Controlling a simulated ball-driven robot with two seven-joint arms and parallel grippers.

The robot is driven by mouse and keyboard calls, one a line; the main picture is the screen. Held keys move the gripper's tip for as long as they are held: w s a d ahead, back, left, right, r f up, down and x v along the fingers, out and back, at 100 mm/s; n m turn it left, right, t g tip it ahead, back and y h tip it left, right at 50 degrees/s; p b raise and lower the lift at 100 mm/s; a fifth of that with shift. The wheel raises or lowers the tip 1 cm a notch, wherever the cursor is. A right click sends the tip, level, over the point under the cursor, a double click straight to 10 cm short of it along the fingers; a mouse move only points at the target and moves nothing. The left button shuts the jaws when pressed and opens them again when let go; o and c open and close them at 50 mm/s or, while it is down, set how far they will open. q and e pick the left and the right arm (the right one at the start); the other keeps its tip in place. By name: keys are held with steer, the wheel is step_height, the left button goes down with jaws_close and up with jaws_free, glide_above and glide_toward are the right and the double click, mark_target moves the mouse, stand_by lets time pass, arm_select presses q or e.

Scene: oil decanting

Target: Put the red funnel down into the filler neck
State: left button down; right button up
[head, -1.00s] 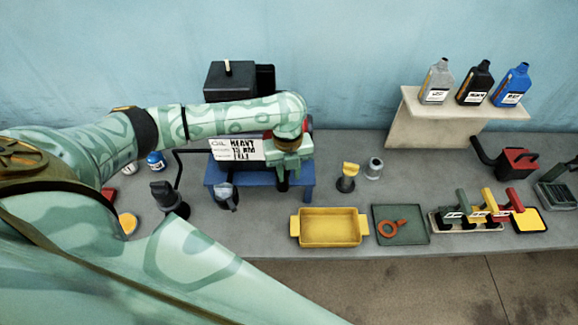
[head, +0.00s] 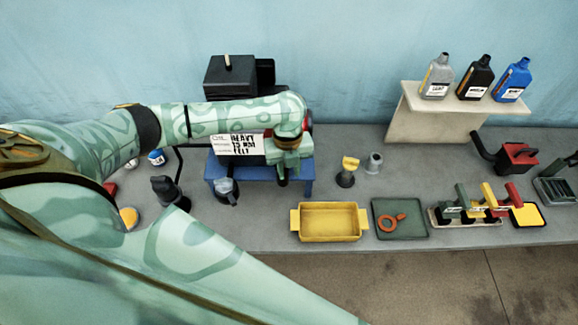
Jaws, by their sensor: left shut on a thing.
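My left gripper (head: 287,165) is above the blue stand (head: 302,186), at the right end of a black block with a white printed label (head: 237,144). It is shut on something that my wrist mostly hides. A small red patch (head: 308,124) shows just behind the wrist; I take it for the red funnel, but its shape cannot be made out. The filler neck is hidden behind my arm and gripper, so I cannot tell whether the funnel touches it. My right gripper is not in view.
A yellow tray (head: 331,222) and a green tray (head: 388,230) with an orange ring tool lie in front. A dark cup with a yellow top (head: 346,172) and a grey cup (head: 374,163) stand right of the stand. Several bottles stand on a beige shelf (head: 428,101).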

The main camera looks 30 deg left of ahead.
arm_select(q)
steer(key=shift+p, duration=0.35)
steer(key=shift+f, duration=0.1)
step_height(320, 180, down, 6)
steer(key=b, duration=0.3)
steer(key=shift+r, duration=0.35)
stand_by(0.5)
